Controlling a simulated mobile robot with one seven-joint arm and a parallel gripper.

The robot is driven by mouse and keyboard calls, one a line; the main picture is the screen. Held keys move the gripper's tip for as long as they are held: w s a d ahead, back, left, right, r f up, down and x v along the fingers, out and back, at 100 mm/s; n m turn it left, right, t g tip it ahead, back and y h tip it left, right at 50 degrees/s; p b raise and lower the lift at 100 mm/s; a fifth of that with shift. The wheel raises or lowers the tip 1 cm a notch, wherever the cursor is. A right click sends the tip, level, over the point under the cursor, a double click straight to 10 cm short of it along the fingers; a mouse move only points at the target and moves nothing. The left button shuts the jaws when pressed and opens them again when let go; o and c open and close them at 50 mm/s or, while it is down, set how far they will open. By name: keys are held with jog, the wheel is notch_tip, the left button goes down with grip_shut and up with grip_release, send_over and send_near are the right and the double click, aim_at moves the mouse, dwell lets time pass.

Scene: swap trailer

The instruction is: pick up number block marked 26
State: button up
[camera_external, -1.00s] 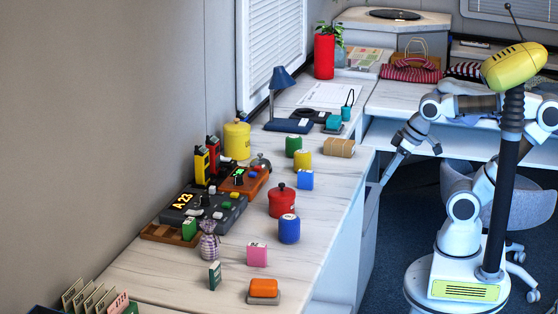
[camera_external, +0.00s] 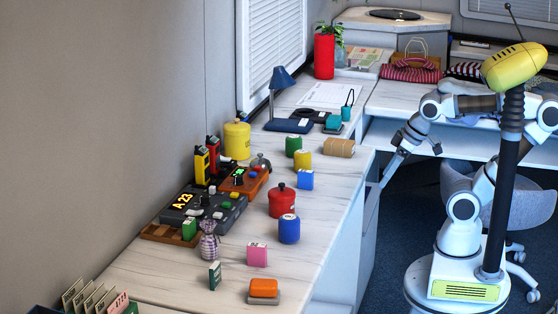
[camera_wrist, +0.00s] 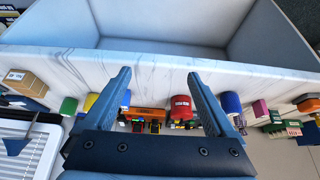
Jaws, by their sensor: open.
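Several coloured blocks and cylinders with small labels stand on the white worktop; I cannot read 26 on any of them. A pink block (camera_external: 257,254), a dark green block (camera_external: 215,276), a green block (camera_external: 189,229) and a blue block (camera_external: 305,180) show in the external view. A blue cylinder (camera_external: 289,230), a yellow cylinder (camera_external: 303,160) and a green cylinder (camera_external: 293,146) also carry labels. My gripper (camera_external: 385,180) is off the worktop's right edge, apart from everything. In the wrist view my gripper (camera_wrist: 158,78) is open and empty, with the row of objects beyond it.
A red canister (camera_external: 282,204), a cardboard box (camera_external: 339,148), a console (camera_external: 200,210), an orange-and-grey item (camera_external: 263,288) and a purple checked pouch (camera_external: 209,242) share the worktop (camera_external: 330,205). A lamp (camera_external: 283,78) stands farther back. Bare worktop runs along the right edge.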

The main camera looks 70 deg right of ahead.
jog(key=w+a+r+m+g+y+p, duration=0.2)
jog(key=w+a+m+p, duration=0.1)
jog(key=w+a, duration=0.2)
jog(key=m+g+y+p, duration=0.5)
jog(key=m+y+p, duration=0.55)
jog(key=m, duration=0.35)
send_near(256, 251)
jog(key=shift+t+y, duration=0.3)
jog(key=shift+y, duration=0.15)
jog(key=b+x, duration=0.1)
jog(key=x, duration=0.1)
jog(key=f+b+x, duration=0.1)
jog(key=x, duration=0.1)
jog(key=b+x, duration=0.1)
jog(key=x, duration=0.1)
jog(key=shift+s+d+f+b, duration=0.15)
jog(key=shift+d+b, duration=0.1)
jog(key=shift+b, duration=0.1)
jog(key=shift+r+b+x, duration=0.15)
jog(key=shift+b+x, duration=0.4)
jog(key=shift+x, duration=0.95)
jog(key=shift+r+b+x, duration=0.15)
jog(key=shift+b+x, duration=0.35)
jog(key=shift+x, duration=1)
jog(key=shift+c, duration=0.2)
